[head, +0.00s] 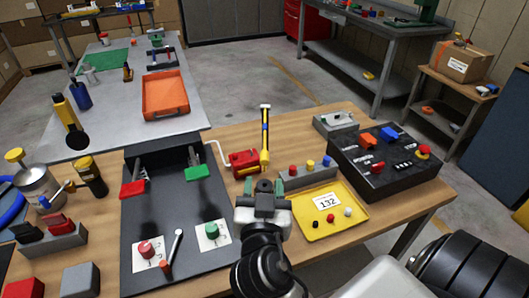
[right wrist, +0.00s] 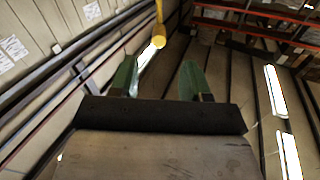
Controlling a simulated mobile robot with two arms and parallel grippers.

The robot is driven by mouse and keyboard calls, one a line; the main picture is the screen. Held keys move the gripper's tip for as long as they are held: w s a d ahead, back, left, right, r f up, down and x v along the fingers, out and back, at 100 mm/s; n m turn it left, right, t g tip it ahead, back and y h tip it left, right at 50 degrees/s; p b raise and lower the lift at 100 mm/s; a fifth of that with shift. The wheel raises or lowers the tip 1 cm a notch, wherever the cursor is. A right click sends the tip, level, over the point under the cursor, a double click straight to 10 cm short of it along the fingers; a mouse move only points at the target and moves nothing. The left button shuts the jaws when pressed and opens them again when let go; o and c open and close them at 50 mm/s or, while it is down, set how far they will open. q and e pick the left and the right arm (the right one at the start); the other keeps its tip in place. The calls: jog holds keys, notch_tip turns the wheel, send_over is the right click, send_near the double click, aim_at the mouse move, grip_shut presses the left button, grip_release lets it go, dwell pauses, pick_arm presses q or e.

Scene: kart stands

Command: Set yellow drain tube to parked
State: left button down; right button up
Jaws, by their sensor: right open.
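The yellow drain tube (head: 265,157) appears to be the upright yellow piece with a dark blue stripe beside a red block (head: 242,160), past my right gripper in the head view. A yellow rod with a rounded end (right wrist: 159,38), probably the same tube, shows at the top of the right wrist view, beyond the fingertips and between their lines. My right gripper (head: 264,184) is open and empty, with its green fingers apart (right wrist: 158,78). It is apart from the tube; the exact gap is hard to tell. My left gripper is not in view.
A yellow tray (head: 350,212) with small knobs lies right of my right gripper. A black control box (head: 400,177) stands behind it. A black panel (head: 150,215) with red and green handles lies to the left. An orange tray (head: 165,94) sits on the grey table behind.

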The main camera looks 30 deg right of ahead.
aim_at(264, 163)
jog(key=p+x, duration=0.3)
jog(key=x, duration=0.6)
jog(key=shift+s, duration=0.1)
jog(key=shift+w+d+f, duration=0.1)
jog(key=shift+w+d, duration=0.3)
jog(key=shift+w, duration=0.15)
jog(key=shift+c, duration=0.5)
grip_shut()
jog(key=shift+p, duration=0.3)
